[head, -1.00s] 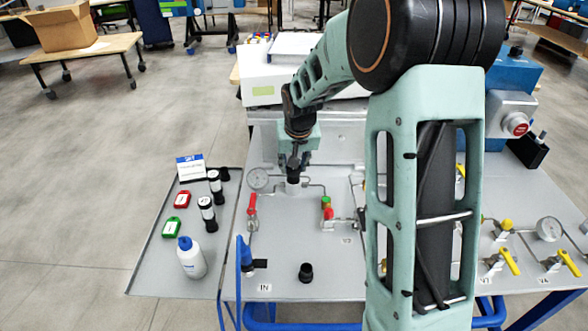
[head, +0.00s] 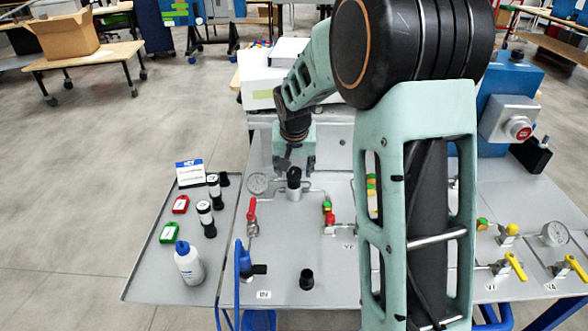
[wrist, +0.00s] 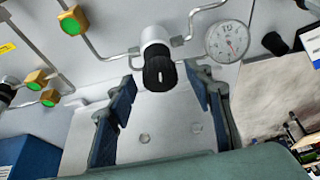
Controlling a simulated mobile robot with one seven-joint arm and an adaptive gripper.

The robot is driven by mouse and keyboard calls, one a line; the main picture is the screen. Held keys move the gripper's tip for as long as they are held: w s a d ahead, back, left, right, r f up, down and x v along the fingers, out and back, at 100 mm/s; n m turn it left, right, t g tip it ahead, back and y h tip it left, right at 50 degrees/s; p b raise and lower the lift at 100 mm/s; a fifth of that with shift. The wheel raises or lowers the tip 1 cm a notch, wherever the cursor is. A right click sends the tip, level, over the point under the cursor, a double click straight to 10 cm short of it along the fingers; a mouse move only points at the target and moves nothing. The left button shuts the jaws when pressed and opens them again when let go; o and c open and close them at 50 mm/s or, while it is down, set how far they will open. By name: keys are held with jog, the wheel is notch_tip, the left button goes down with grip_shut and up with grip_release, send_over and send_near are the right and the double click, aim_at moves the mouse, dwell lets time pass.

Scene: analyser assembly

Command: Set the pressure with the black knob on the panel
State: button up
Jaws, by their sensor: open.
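The black knob (head: 294,177) sits on top of a light cylindrical regulator body (head: 294,194) on the panel (head: 300,235). In the wrist view the knob (wrist: 159,74) faces the camera, with a small white mark on it. My gripper (wrist: 162,95) is open, with one blue-padded finger on each side and nothing between the pads; the knob shows just beyond the gap, apart from both fingers. In the head view my gripper (head: 294,165) is just behind the knob. A round pressure gauge (head: 257,183) is left of the knob and also shows in the wrist view (wrist: 228,41).
Red-handled valves (head: 252,208) and (head: 329,217) stand nearby on the panel pipes. A black cap (head: 307,279) is at the panel front. A side tray (head: 150,262) holds a white bottle (head: 189,262), black-and-white cylinders and tags. My arm hides part of the panel's right.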

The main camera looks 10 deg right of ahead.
jog(key=v, duration=1.2)
jog(key=shift+w+r, duration=0.1)
